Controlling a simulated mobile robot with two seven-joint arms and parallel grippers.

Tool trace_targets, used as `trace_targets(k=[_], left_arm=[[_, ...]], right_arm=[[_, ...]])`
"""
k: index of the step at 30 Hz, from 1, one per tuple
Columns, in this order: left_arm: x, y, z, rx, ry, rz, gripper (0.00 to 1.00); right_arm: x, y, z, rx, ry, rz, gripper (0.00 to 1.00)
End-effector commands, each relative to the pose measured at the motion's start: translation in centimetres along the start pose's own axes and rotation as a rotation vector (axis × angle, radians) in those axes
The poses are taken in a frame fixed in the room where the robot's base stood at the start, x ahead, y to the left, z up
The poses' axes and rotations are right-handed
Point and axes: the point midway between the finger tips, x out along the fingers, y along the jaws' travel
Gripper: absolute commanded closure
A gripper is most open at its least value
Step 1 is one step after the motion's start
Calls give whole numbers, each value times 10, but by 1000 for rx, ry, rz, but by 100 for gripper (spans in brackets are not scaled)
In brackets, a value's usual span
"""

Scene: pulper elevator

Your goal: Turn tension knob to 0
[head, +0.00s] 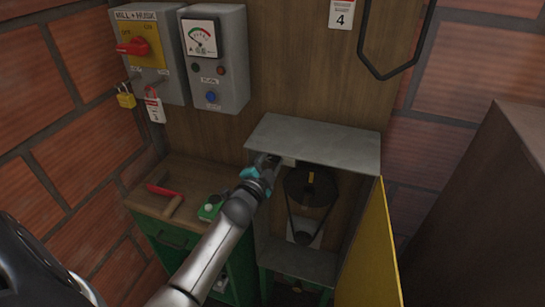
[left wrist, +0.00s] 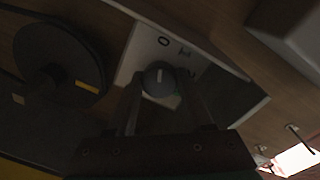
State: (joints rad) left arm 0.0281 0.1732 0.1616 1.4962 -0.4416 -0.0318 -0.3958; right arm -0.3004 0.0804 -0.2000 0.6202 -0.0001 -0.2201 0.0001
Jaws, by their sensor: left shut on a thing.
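The tension knob (left wrist: 160,80) is a round grey knob with a short white pointer line, on a white plate (left wrist: 142,52) marked 0, 1 and 2 in the left wrist view. The pointer line stands nearly upright in that view, roughly toward the 0. My left gripper (left wrist: 162,92) is shut on the knob, one finger on each side. In the head view my left gripper (head: 268,163) reaches into the upper left of the open grey cabinet (head: 320,142), and the knob is hidden there. My right gripper is not in view.
A dark pulley (head: 310,187) with a belt is right of my gripper inside the cabinet. The yellow door (head: 368,255) stands open at right. A bench (head: 150,202) with a red-handled tool (head: 165,190) is at left, below the control boxes (head: 215,60).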

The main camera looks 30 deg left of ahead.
Motion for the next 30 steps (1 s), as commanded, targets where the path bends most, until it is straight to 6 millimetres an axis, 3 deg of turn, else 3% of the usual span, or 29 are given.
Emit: trace_targets(k=[2, 3, 10, 22, 30], left_arm=[[0, 2, 0, -5, -1, 3, 100], [0, 2, 0, -5, -1, 3, 46], [0, 1, 0, -2, -1, 2, 20], [-6, 1, 0, 0, -1, 2, 19], [-45, 2, 1, -1, -1, 3, 19]], right_arm=[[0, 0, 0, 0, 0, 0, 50], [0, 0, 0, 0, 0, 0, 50], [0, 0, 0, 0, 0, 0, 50], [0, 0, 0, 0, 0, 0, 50], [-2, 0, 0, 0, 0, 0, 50]])
